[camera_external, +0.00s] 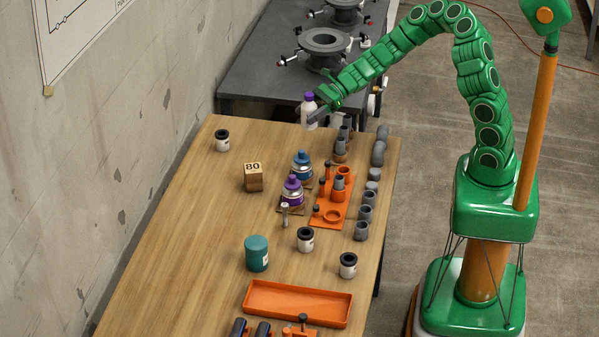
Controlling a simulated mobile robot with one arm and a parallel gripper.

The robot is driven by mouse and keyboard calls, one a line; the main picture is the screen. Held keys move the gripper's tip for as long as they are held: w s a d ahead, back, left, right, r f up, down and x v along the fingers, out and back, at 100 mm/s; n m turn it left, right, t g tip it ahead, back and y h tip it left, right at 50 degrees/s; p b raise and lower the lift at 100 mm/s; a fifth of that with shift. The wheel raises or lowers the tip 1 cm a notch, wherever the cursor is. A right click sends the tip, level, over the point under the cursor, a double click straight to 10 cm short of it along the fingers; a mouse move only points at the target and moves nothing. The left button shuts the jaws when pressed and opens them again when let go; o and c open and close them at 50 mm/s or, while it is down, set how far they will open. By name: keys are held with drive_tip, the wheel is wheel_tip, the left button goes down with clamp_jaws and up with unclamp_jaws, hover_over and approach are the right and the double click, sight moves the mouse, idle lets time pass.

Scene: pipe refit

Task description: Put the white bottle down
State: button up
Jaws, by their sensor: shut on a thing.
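The white bottle (308,118) has a purple cap and shows near the far end of the wooden table (190,230). My gripper (318,110) is at the end of my green arm and is shut on the bottle. The bottle looks upright. I cannot tell whether its base touches the table or hangs a little above it.
Grey pipe fittings (366,198) line the right edge beside an orange fixture (333,200). A dark bench (270,75) stands behind. The table's left side is mostly clear.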

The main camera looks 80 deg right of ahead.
sight(309, 98)
wheel_tip(309, 98, up, 6)
drive_tip(key=shift+f, duration=0.2)
drive_tip(key=w+a+n+g+y, duration=0.1)
drive_tip(key=a+n+g+y, duration=0.25)
drive_tip(key=a, duration=2.95)
drive_tip(key=shift+n+g+h, duration=0.25)
drive_tip(key=shift+n+g, duration=0.2)
drive_tip(key=shift+n, duration=0.1)
drive_tip(key=shift+w+a+f, duration=0.95)
drive_tip(key=shift+w+f, duration=1.25)
drive_tip(key=shift+f, duration=0.4)
drive_tip(key=shift+w+a+f, duration=1)
drive_tip(key=shift+w+f, duration=1.15)
drive_tip(key=shift+f, duration=0.5)
drive_tip(key=shift+w+a+f, duration=0.95)
drive_tip(key=shift+w+f, duration=1.25)
drive_tip(key=shift+f, duration=1.7)
drive_tip(key=o, duration=1.2)
drive_tip(key=shift+f, duration=0.15)
